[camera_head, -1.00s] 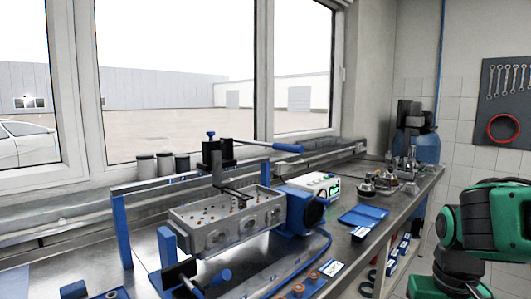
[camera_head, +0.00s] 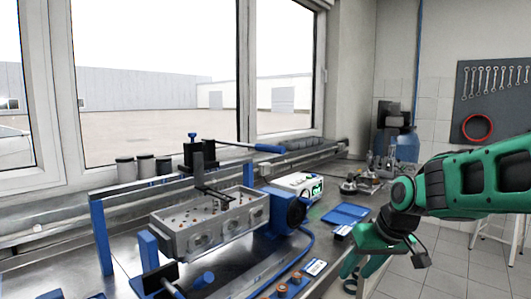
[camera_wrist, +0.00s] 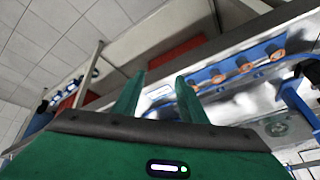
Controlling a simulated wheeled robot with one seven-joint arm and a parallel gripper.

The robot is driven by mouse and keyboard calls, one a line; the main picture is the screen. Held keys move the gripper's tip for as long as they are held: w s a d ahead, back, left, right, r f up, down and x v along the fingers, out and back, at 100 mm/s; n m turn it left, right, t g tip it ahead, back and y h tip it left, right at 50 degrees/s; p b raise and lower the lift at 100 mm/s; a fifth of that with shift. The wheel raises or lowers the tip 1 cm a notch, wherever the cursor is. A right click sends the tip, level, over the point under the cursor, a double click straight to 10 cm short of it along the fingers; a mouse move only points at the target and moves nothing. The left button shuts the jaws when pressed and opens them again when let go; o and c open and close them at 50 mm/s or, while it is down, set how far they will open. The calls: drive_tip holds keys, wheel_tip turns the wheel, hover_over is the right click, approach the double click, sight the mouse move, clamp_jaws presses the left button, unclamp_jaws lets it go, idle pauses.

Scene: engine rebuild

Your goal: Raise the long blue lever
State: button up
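The long blue lever (camera_head: 262,147) is a dark rod with a blue grip. It reaches right from the top of the black clamp (camera_head: 199,158) above the engine head and lies nearly level, its grip end slightly lower. My gripper (camera_head: 361,268) is at the bench's front edge, well to the right of and below the lever, touching nothing that I can see. In the wrist view its two green fingers (camera_wrist: 158,95) stand apart with nothing between them. The lever cannot be made out in the wrist view.
The grey engine head (camera_head: 210,225) sits in a blue-ended fixture on the bench. A white device with a green display (camera_head: 297,186) and a blue tray (camera_head: 346,214) lie to its right. A blue holder with orange rings (camera_wrist: 240,67) is near the front edge. Air above the bench is clear.

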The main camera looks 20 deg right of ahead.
drive_tip(key=w+a+r+n+t+y, duration=0.25)
drive_tip(key=w+r, duration=0.25)
drive_tip(key=w, duration=0.3)
drive_tip(key=w+a+r+n+t+y, duration=0.1)
drive_tip(key=w+r+t, duration=0.2)
drive_tip(key=w+r, duration=0.35)
drive_tip(key=n+t+y, duration=0.3)
drive_tip(key=t+y, duration=0.2)
approach(270, 148)
drive_tip(key=w, duration=0.1)
drive_tip(key=shift+m, duration=0.25)
drive_tip(key=x, duration=1)
drive_tip(key=shift+w+d+f, duration=0.2)
drive_tip(key=shift+w+d, duration=0.05)
drive_tip(key=shift+w, duration=0.1)
clamp_jaws()
